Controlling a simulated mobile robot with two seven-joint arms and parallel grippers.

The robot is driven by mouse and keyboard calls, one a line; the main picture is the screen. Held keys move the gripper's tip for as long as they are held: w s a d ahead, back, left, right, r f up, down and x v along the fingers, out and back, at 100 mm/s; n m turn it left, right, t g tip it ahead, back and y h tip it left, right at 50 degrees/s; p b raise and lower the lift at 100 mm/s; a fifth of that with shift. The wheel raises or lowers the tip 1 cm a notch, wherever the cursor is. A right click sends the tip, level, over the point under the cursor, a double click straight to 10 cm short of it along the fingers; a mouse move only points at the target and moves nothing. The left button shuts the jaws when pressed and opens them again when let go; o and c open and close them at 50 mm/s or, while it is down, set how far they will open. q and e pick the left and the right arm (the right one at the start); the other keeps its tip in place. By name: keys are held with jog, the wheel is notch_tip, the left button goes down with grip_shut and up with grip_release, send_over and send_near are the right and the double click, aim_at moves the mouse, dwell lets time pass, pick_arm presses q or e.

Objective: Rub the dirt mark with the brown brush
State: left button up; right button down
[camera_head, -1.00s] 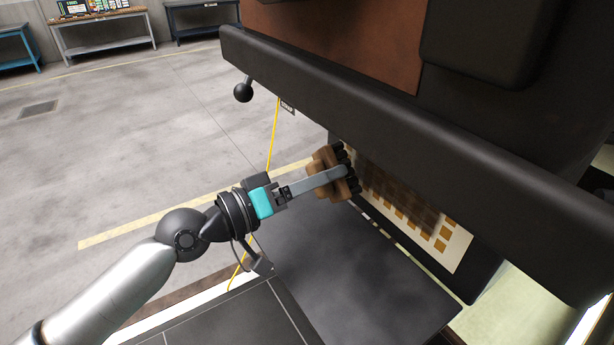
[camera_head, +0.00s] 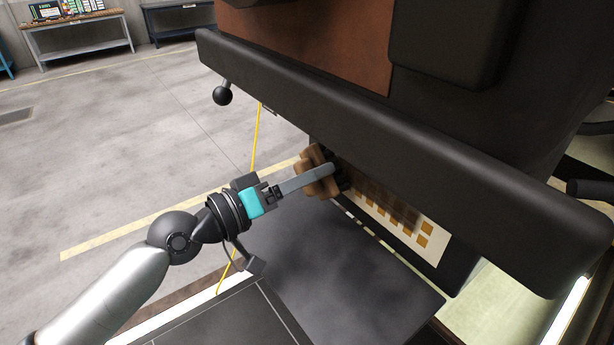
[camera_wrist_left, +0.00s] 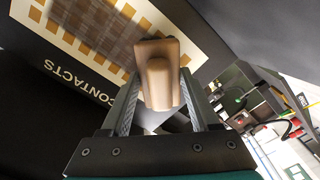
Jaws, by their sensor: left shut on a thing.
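My left gripper (camera_head: 322,174) is shut on the brown brush (camera_head: 312,160), whose dark bristles face the checked contacts panel. The brush is at the panel's left end in the head view. In the left wrist view the brush (camera_wrist_left: 158,75) sits between the two fingers, and its bristles are hidden behind its body. The dirt mark (camera_head: 402,212) is a dark brownish smear over the panel's squares, to the right of the brush. It also shows in the left wrist view (camera_wrist_left: 105,35), left of the brush. I cannot tell whether the bristles touch the panel. My right gripper is not in view.
The cream panel (camera_head: 437,252) with orange squares lies under a thick dark bar (camera_head: 400,135). A black ball knob (camera_head: 222,95) sticks out at the bar's left end. A yellow cable (camera_head: 256,135) hangs behind my arm. Workbenches (camera_head: 78,35) stand far back; the floor between is clear.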

pick_arm(q)
jog(key=shift+w+d, duration=0.4)
jog(key=shift+d, duration=0.2)
